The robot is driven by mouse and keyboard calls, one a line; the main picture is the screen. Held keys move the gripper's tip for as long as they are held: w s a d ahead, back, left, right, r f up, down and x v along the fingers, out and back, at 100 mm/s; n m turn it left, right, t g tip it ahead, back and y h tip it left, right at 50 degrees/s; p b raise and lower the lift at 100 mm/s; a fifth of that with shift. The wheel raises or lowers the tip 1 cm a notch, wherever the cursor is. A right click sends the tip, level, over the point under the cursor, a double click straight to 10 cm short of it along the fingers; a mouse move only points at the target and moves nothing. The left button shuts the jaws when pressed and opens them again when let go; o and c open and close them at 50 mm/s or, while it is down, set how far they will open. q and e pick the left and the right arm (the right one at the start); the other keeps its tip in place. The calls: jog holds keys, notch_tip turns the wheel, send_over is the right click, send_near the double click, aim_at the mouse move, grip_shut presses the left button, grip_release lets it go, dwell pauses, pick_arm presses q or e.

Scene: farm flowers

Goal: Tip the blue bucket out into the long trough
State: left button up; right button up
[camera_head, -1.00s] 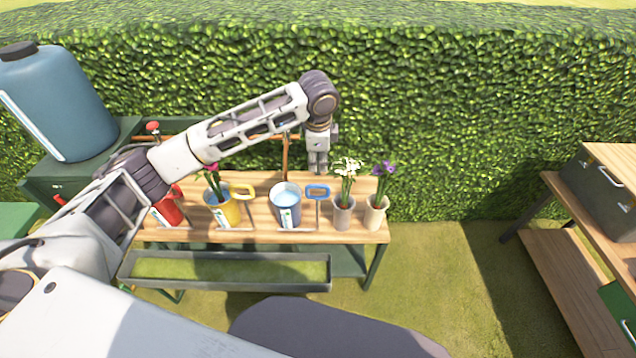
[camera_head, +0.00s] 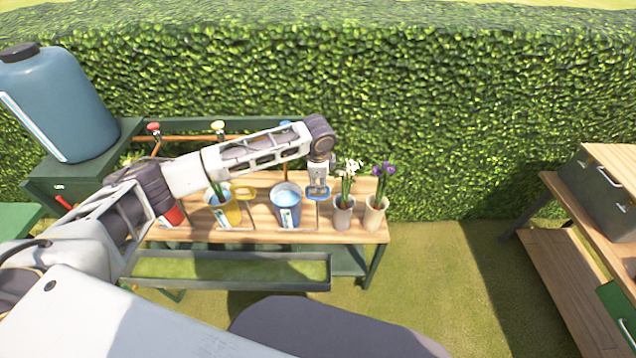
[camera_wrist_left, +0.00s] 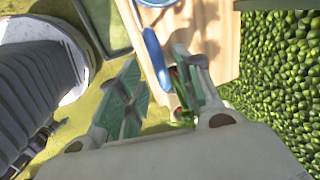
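The blue bucket (camera_head: 287,215) stands upright on the wooden bench, with pale blue contents at its top. Its blue handle (camera_head: 317,197) sticks out to the right on a metal frame. My left gripper (camera_head: 318,188) points down at this handle. In the left wrist view the left gripper (camera_wrist_left: 160,92) is open, its fingers apart, with the blue handle (camera_wrist_left: 156,58) reaching between them; contact is not clear. The bucket's rim shows at that view's top edge. The long trough (camera_head: 232,287) lies in front of the bench, with a greenish inside. My right gripper is not in view.
A yellow bucket (camera_head: 231,212) and a partly hidden red bucket (camera_head: 173,215) stand left of the blue one. Two flower pots (camera_head: 343,214) (camera_head: 375,213) stand close right of the handle. A hedge rises behind the bench (camera_head: 258,234). Open grass lies to the right.

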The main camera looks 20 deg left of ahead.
pick_arm(q)
jog(key=shift+w+f, duration=0.15)
jog(key=shift+f, duration=0.8)
grip_shut()
